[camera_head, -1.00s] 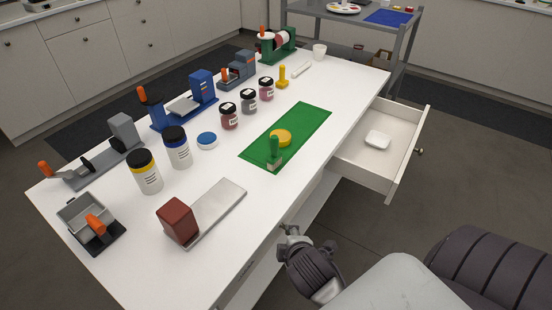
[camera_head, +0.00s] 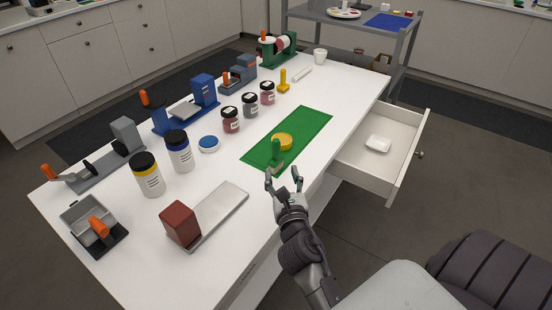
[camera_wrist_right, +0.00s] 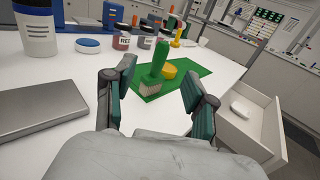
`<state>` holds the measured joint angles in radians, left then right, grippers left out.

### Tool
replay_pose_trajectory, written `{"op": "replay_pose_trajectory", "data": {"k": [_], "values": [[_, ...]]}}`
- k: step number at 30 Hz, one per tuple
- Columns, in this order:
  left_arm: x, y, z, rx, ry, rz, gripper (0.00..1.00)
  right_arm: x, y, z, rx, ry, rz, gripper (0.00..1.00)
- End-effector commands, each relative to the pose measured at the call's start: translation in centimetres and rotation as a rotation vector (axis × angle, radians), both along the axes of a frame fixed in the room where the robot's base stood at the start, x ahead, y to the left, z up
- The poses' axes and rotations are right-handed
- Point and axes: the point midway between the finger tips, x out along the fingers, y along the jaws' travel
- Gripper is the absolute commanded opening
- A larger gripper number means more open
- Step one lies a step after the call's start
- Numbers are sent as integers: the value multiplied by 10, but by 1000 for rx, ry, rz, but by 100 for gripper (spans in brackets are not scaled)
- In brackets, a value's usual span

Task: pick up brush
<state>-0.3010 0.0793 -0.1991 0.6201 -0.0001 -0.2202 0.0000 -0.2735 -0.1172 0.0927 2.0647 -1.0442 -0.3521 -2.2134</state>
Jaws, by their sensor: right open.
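The brush with a green handle (camera_head: 276,149) stands upright near the front edge of the green mat (camera_head: 312,122). In the right wrist view the green brush (camera_wrist_right: 158,66) shows pale bristles at its base, between my fingers but farther off. My right gripper (camera_head: 284,177) is open and empty, just in front of the brush, its fingers pointing towards it. It also shows in the right wrist view (camera_wrist_right: 158,95) with both fingers spread. My left gripper is not in view.
A yellow lid (camera_head: 284,139) lies right behind the brush. A metal plate with a red block (camera_head: 181,224) is to the left. Several pigment jars stand behind the mat. An open drawer (camera_head: 375,165) juts out on the right.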

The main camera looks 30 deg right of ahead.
Motion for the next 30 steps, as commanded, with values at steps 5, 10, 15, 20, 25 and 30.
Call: {"op": "replay_pose_trajectory", "data": {"k": [5, 10, 15, 20, 25, 30], "values": [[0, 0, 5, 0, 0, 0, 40, 27, -13, 3, -11, -2, 1, 55], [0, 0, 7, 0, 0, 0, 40, 57, -26, 2, -7, -1, 1, 55], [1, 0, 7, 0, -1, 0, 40, 73, -34, 0, -4, 0, 1, 55], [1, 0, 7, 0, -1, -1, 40, 83, -40, -1, -4, 1, -1, 55], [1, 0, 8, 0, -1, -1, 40, 105, -55, -5, -2, -1, 0, 55], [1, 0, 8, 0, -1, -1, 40, 119, -61, -5, -3, 0, 0, 55]]}}
